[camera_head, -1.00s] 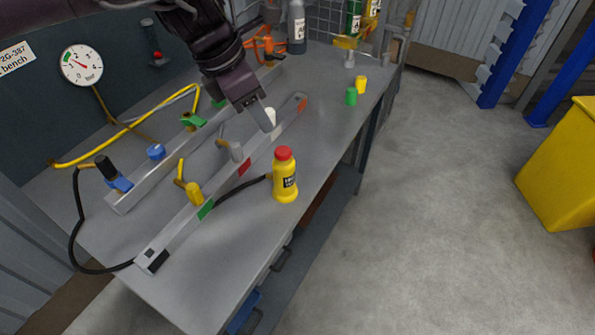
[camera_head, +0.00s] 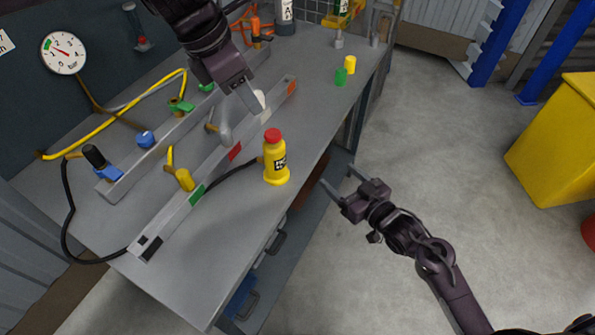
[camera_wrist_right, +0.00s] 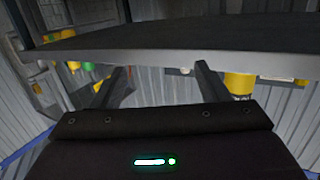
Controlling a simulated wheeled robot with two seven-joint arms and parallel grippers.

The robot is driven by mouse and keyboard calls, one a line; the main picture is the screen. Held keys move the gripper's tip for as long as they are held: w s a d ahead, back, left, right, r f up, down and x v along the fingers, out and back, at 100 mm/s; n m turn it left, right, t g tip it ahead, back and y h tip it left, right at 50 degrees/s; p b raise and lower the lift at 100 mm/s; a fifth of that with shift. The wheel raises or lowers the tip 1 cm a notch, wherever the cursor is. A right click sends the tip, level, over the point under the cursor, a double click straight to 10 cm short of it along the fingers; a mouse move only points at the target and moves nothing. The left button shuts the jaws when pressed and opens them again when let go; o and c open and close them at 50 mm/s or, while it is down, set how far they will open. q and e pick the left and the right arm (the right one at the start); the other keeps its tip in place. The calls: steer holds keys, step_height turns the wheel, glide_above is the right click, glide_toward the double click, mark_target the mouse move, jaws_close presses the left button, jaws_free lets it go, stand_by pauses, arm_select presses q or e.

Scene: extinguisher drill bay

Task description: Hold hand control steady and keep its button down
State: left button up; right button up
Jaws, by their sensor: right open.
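The hand control (camera_head: 276,164) is a yellow bottle-shaped body with a red button (camera_head: 273,136) on top and a black label. It stands upright on the bench, a black cable running left from it. My left gripper (camera_head: 241,116) is above the silver rail, up and left of the control and apart from it. Its two grey fingers appear spread, near a white knob (camera_head: 260,98). My right gripper (camera_head: 341,178) is open and empty, off the bench's front edge, right of the control. Its spread fingers show in the right wrist view (camera_wrist_right: 160,80), with the bench edge beyond.
The bench (camera_head: 225,265) carries two silver rails with coloured valves and a yellow hose. A green cup (camera_head: 341,77) and a yellow cup (camera_head: 350,65) stand further back. A pressure gauge (camera_head: 63,53) hangs at left. A yellow bin (camera_head: 555,140) stands at right; the floor between is clear.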

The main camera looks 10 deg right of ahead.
mark_target(283, 164)
steer(key=s+a+r+n+y, duration=0.1)
steer(key=a+r, duration=0.1)
steer(key=a, duration=0.1)
steer(key=a+r+n+g+y, duration=0.1)
steer(key=a+r+y, duration=0.1)
steer(key=a+r, duration=0.1)
steer(key=s+a+r+n+y, duration=0.1)
steer(key=a+r, duration=0.1)
steer(key=a, duration=0.3)
steer(key=shift+s+r, duration=0.3)
steer(key=shift+r, duration=0.1)
steer(key=shift+w+a+r, duration=0.15)
steer(key=shift+a, duration=0.2)
steer(key=shift+x, duration=3.5)
steer(key=shift+a, duration=0.1)
